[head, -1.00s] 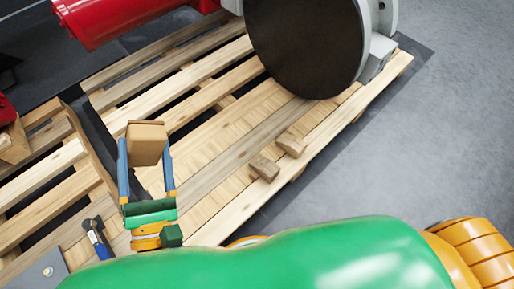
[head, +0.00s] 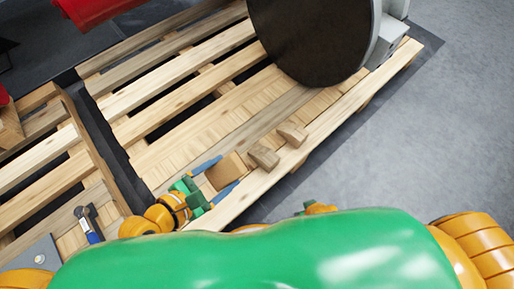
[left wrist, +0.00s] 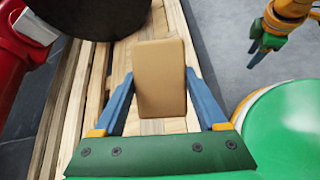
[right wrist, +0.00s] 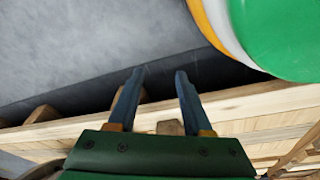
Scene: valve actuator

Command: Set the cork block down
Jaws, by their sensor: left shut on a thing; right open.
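The cork block (head: 228,172) is a tan box between the blue fingers of my left gripper (head: 230,169), low over the pallet (head: 225,122) near its front edge. In the left wrist view the block (left wrist: 160,82) stands between both fingers, with pallet slats behind it. I cannot tell whether its underside touches the slats. My right gripper (right wrist: 160,72) is open and empty in its wrist view, with floor and a pallet edge beyond the fingers. It also shows at the upper right of the left wrist view (left wrist: 263,46).
A blue-handled tool (head: 90,226) lies at lower left. The slats left of the disc are clear.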

